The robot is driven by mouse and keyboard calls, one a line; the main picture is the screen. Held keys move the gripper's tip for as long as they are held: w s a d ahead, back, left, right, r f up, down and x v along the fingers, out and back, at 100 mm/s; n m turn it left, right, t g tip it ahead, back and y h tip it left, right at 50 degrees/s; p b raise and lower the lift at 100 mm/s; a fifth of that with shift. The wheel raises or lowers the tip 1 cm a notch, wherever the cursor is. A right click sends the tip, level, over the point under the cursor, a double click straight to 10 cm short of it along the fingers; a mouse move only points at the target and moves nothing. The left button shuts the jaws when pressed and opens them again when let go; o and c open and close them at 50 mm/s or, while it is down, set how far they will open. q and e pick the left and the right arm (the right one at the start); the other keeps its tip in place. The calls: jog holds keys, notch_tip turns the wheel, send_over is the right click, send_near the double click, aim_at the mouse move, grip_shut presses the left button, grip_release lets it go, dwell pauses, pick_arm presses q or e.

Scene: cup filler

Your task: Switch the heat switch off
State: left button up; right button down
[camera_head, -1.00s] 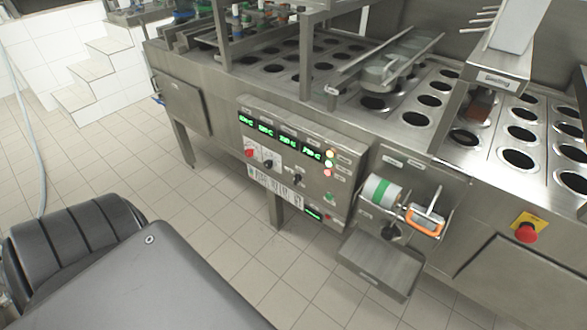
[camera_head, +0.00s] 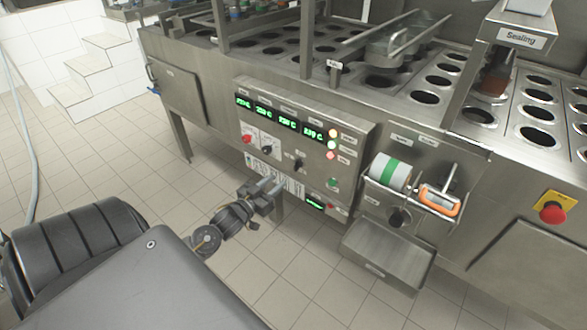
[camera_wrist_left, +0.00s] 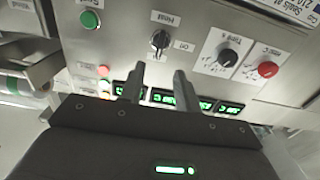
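The heat switch is a black rotary knob on the steel control panel; it shows in the head view (camera_head: 299,162) and below its "Heat" label in the wrist view (camera_wrist_left: 160,41). An "On" label sits beside it. In the wrist view, which shows the panel upside down, the knob's grip looks roughly upright, slightly tilted. My left gripper (camera_head: 272,186) is in front of the panel, below and left of the knob in the head view. Its two fingers (camera_wrist_left: 158,82) are apart with nothing between them, and the knob lies just beyond their tips, not touched. My right gripper is not in view.
Near the switch are a red knob (camera_wrist_left: 268,69), another black knob (camera_wrist_left: 228,58), a green button (camera_wrist_left: 90,19) and several green displays (camera_head: 264,113). Right of the panel are a tape roll (camera_head: 390,172) and a metal tray (camera_head: 388,250). Tiled floor is free below.

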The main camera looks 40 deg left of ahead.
aim_at(295, 166)
pick_arm(q)
jog(key=w, duration=1)
jog(key=shift+w+a, duration=0.1)
jog(key=shift+c, duration=0.2)
grip_shut()
